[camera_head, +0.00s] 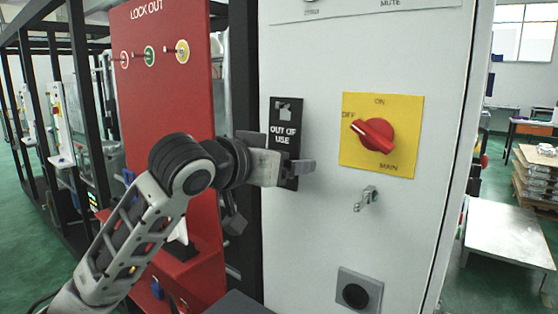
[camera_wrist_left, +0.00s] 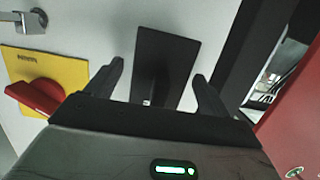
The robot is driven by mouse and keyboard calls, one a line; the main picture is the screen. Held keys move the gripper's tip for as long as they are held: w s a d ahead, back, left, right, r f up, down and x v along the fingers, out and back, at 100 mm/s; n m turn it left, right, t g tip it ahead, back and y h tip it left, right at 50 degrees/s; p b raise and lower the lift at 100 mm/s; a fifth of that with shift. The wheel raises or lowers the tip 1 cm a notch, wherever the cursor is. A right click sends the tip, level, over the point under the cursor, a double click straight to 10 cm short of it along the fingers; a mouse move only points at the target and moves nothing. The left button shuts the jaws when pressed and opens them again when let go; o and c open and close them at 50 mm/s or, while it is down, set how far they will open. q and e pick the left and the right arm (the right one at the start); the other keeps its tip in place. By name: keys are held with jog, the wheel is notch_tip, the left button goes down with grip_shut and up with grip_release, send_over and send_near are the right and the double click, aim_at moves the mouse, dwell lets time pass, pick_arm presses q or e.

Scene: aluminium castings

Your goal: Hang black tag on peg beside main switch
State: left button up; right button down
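The black tag (camera_head: 287,113), lettered "OUT OF USE", is upright at the grey cabinet's front, left of the red main switch (camera_head: 374,133) on its yellow plate. My left gripper (camera_head: 301,168) is at the tag's lower part and covers some of it. In the left wrist view the tag (camera_wrist_left: 165,55) lies between the spread fingers of the left gripper (camera_wrist_left: 158,75), with a gap showing beside the left finger. The switch (camera_wrist_left: 36,97) is at the left there. My right gripper is not in view.
A metal hasp (camera_head: 366,198) sticks out below the switch, with a square grey socket (camera_head: 358,291) lower down. A red lockout board (camera_head: 150,95) with several small round tags stands left of the cabinet, behind my left arm. A pale low table (camera_head: 510,240) is at the right.

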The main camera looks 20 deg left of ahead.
pick_arm(q)
jog(key=shift+s+a, duration=0.2)
jog(key=shift+s, duration=0.25)
jog(key=b+v, duration=0.2)
jog(key=v, duration=1.3)
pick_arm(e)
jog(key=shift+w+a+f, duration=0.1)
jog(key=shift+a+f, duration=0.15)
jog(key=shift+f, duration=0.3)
